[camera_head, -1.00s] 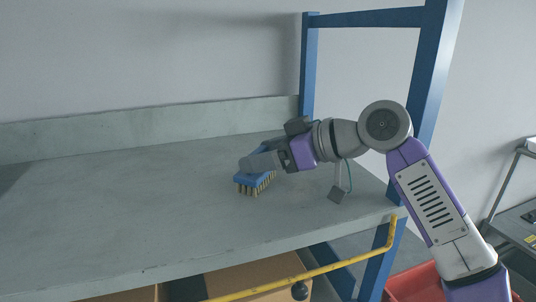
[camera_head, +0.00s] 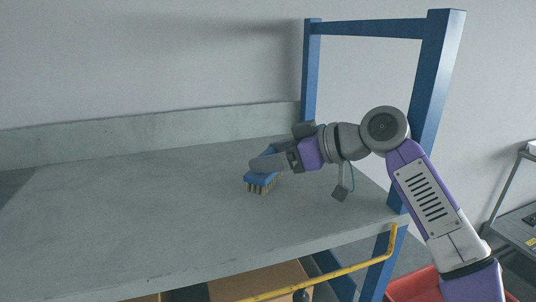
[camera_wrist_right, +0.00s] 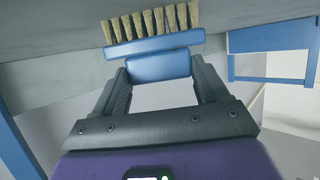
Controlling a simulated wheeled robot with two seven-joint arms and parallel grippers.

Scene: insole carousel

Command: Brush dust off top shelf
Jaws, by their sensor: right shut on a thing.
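A blue brush (camera_head: 262,180) with tan bristles is at the right half of the grey top shelf (camera_head: 130,215). My right gripper (camera_head: 268,163) is shut on the brush, with the bristles pointing down at the shelf surface. In the right wrist view the brush (camera_wrist_right: 155,45) sits between the two dark fingers (camera_wrist_right: 160,78), its bristles towards the grey surface. I cannot tell for sure whether the bristles touch the shelf. No separate dust shows clearly on the shelf. My left gripper is not in view.
Blue posts (camera_head: 432,90) stand at the shelf's right end, with a raised lip (camera_head: 150,130) along the back. A yellow rail (camera_head: 345,270) runs below the front edge. Cardboard boxes (camera_head: 250,284) and a red bin (camera_head: 412,287) are lower down. The shelf's left part is clear.

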